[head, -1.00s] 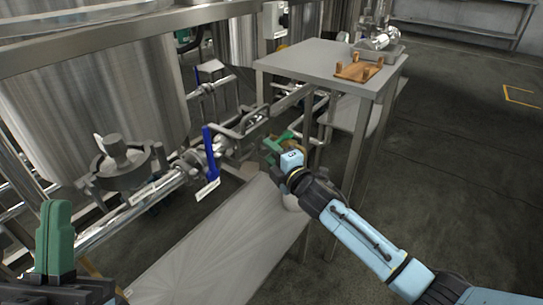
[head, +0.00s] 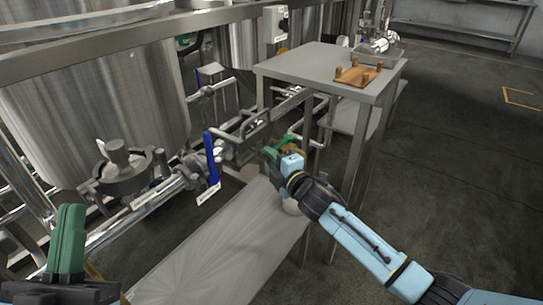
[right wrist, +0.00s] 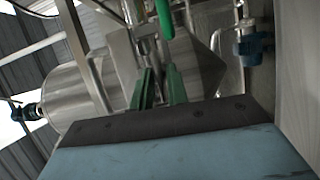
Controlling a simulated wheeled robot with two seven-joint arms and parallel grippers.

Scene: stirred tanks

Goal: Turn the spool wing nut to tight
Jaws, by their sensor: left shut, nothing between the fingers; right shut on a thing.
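My right gripper (head: 272,156) reaches in from the right to the end of the steel pipe line (head: 172,190). Its green fingers are closed on a small part at the pipe fitting, which I take to be the spool wing nut; the fingers and wrist mostly hide it. In the right wrist view the two green fingers (right wrist: 160,88) point at grey metal fittings, and the nut itself is too dark to make out. My left gripper (head: 68,238) is shut and empty at the lower left, away from the pipe.
A blue valve lever (head: 211,160) with a tag stands on the pipe left of my right gripper. A large steel tank (head: 90,90) is behind. A grey table (head: 325,65) with a wooden rack (head: 358,76) stands at the back right. The floor at right is clear.

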